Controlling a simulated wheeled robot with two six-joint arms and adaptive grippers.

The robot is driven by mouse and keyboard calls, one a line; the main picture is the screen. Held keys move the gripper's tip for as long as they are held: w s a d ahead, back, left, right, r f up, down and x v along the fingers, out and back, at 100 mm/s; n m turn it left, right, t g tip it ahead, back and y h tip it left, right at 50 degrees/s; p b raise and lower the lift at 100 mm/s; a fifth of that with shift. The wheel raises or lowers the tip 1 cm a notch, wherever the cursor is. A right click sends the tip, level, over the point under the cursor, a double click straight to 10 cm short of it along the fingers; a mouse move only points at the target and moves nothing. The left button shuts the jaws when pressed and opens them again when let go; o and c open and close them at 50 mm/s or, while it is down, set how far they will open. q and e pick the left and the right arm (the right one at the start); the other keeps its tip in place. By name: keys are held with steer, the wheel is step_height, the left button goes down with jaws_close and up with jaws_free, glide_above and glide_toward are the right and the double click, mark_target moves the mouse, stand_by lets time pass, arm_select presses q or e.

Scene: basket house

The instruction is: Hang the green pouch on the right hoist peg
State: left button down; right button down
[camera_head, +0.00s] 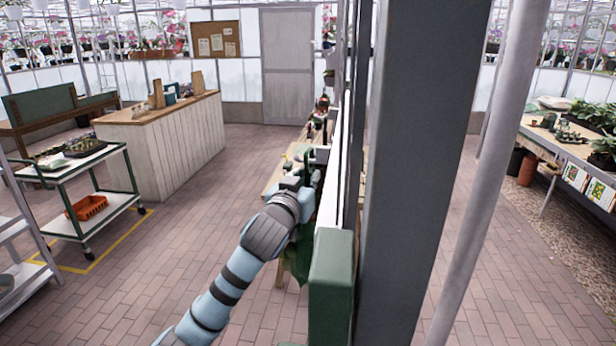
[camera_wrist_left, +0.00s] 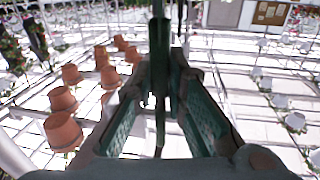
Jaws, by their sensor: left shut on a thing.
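My left gripper (camera_head: 308,172) is at the end of the blue-grey arm, beside the tall post, and is partly hidden. A dark green hanging thing, which looks like the green pouch (camera_head: 297,256), shows below it, mostly covered by my arm and a green box. In the left wrist view my left gripper (camera_wrist_left: 160,85) has its green fingers closing around a narrow dark green strap or loop (camera_wrist_left: 159,48) that stands between them. I cannot make out the right hoist peg in either view. My right gripper is not in view.
A grey post (camera_head: 415,150) and a green box (camera_head: 331,285) stand close on my arm's right. A wooden table (camera_head: 272,178) lies behind the gripper. A cart (camera_head: 75,165) and counter (camera_head: 165,135) stand at left. Terracotta pots (camera_wrist_left: 62,131) show in the wrist view. Brick floor is clear between.

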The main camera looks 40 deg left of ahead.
arm_select(q)
steer(key=shift+d, duration=0.1)
steer(key=shift+d+f+b, duration=0.15)
steer(key=shift+f+b, duration=0.25)
steer(key=shift+f, duration=0.25)
steer(key=shift+w, duration=0.1)
